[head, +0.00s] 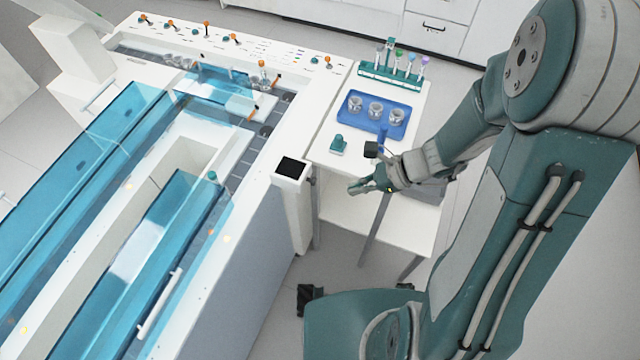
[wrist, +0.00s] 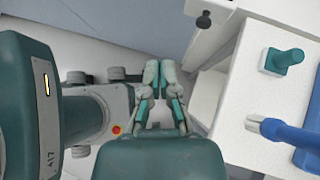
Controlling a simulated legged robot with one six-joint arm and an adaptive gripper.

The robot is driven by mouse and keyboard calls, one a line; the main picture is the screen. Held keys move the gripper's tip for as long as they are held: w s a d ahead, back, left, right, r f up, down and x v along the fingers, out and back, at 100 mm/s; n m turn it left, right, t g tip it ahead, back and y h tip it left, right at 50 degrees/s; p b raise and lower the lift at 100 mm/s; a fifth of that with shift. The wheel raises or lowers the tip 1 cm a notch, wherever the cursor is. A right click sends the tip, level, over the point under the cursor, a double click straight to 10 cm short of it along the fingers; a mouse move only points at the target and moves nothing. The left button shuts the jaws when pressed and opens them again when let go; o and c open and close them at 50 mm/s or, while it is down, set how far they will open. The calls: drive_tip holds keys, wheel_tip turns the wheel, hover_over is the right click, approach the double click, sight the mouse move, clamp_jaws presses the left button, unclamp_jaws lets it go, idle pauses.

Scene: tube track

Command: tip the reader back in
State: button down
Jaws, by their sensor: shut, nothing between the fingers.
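The likely reader is a white upright housing with a black square face (head: 291,168), at the near right corner of the track machine. A white part with a dark round knob (wrist: 204,20) shows at the top of the wrist view; I cannot tell whether it belongs to the reader. My gripper (head: 354,188) is shut and empty, to the right of the housing and apart from it, beside the side table. In the wrist view my gripper (wrist: 160,66) points over the floor, with nothing between its fingers. The housing's hinge, if any, cannot be made out.
A white side table (head: 325,150) stands right of the machine. It bears a small teal block (head: 338,145), a blue tray (head: 350,121) with three cups, and a teal tube rack (head: 375,72). Clear blue covers (head: 180,235) lie over the track. Floor shows between machine and table.

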sight(296, 175)
wheel_tip(296, 175, down, 9)
drive_tip(key=w+m+t+y, duration=0.1)
drive_tip(key=w+m+t, duration=0.1)
drive_tip(key=m, duration=0.6)
drive_tip(key=x, duration=0.9)
drive_tip(key=r, duration=0.1)
drive_tip(key=w+r, duration=0.1)
drive_tip(key=r, duration=0.1)
drive_tip(key=shift+w+a+r, duration=0.25)
drive_tip(key=shift+w, duration=0.1)
drive_tip(key=shift+r, duration=0.15)
drive_tip(key=shift+r, duration=0.25)
